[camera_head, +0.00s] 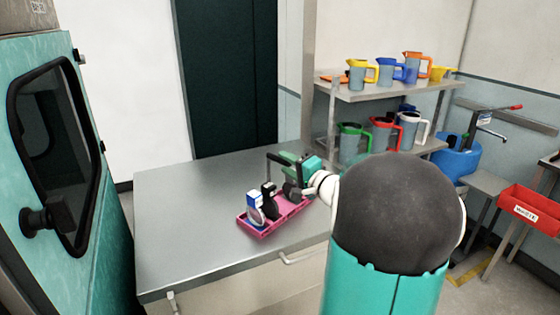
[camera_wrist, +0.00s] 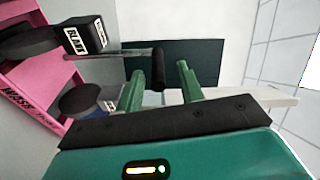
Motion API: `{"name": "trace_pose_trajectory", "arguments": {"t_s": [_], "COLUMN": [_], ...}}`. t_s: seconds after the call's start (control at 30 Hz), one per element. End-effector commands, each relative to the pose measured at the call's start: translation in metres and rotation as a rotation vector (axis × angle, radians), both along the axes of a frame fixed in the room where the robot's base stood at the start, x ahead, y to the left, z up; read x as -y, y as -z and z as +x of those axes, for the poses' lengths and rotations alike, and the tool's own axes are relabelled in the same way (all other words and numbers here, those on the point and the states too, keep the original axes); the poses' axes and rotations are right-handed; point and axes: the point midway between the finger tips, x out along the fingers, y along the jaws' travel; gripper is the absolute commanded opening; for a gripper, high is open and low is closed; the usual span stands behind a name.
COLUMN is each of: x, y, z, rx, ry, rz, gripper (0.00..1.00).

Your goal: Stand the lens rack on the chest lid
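The lens rack seems to be the pink tray (camera_head: 287,214) on the grey metal top, holding a blue-and-white block (camera_head: 254,205) and a black block (camera_head: 268,198), each with a dark round disc. In the wrist view the pink rack (camera_wrist: 25,88) is at the left, and the black block (camera_wrist: 84,37) has partly readable lettering. A metal bar with a black grip (camera_wrist: 158,72) reaches between my gripper's green fingers (camera_wrist: 163,88). My gripper is open, with gaps visible beside the grip. In the head view my gripper (camera_head: 287,166) is just above the rack's far end.
The grey metal top (camera_head: 190,215), possibly the chest lid, has a front handle (camera_head: 300,257) and is clear on its left. A teal cabinet (camera_head: 60,150) stands at the left. A shelf (camera_head: 385,92) of coloured jugs and a red bin (camera_head: 528,212) are at the right.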

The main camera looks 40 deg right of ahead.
Motion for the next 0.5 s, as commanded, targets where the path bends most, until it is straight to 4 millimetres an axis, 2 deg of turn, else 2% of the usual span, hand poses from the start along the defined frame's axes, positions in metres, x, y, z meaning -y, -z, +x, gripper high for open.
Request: {"name": "trace_pose_trajectory", "arguments": {"t_s": [0.1,0.23,0.4,0.5], "x": [-0.001,-0.001,-0.001,-0.002], "y": [0.001,0.001,0.002,0.002], "z": [-0.028,-0.054,-0.073,-0.077], "rx": [0.000,0.000,0.000,0.000], "ry": [0.002,0.002,0.001,-0.001], "rz": [0.000,0.001,0.000,0.000], "gripper": [0.38,0.38,0.38,0.38]}}
